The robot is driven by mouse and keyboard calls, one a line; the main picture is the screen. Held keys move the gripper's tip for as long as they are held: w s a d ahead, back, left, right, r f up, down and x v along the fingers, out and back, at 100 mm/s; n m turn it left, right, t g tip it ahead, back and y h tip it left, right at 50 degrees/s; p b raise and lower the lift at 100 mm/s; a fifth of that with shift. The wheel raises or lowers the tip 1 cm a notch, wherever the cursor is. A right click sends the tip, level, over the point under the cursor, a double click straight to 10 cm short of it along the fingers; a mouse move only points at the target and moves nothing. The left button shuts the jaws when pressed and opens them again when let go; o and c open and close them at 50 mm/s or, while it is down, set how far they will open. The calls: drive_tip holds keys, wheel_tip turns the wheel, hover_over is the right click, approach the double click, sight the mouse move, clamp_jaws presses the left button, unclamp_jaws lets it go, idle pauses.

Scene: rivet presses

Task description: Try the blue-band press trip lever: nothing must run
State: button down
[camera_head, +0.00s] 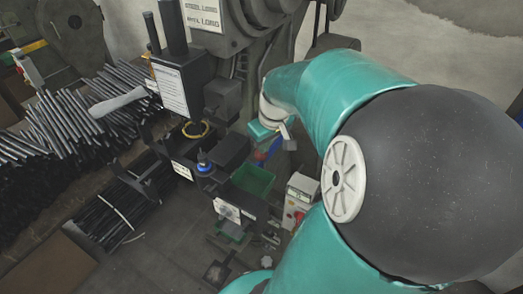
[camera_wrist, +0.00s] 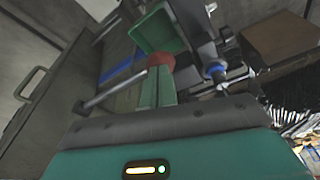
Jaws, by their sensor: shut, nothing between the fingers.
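In the wrist view my gripper (camera_wrist: 157,88) shows as two green fingers pressed together, shut and empty. A rounded red knob (camera_wrist: 161,59) sits right at the fingertips; I cannot tell whether they touch it. A blue band (camera_wrist: 125,73) runs across the press side to the left of the fingers. In the head view the blue band (camera_head: 269,150) shows just below my teal wrist, beside the dark press (camera_head: 228,98). My fingertips are hard to make out there. The lever's shaft is mostly hidden.
A green bin (camera_head: 252,180) sits at the press front; it also shows in the wrist view (camera_wrist: 158,32). A white control box (camera_head: 298,200) with a red button stands right of it. Bundles of dark rods (camera_head: 75,120) lie at left. The floor at lower left is partly clear.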

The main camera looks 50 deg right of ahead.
drive_tip(key=shift+f, duration=2.25)
drive_tip(key=s, duration=0.2)
drive_tip(key=r, duration=0.1)
drive_tip(key=shift+s+a, duration=0.4)
drive_tip(key=shift+r, duration=0.15)
approach(265, 155)
drive_tip(key=s+r, duration=0.1)
drive_tip(key=r, duration=0.1)
drive_tip(key=s+a+r, duration=0.1)
drive_tip(key=s+r, duration=0.1)
drive_tip(key=shift+s, duration=0.3)
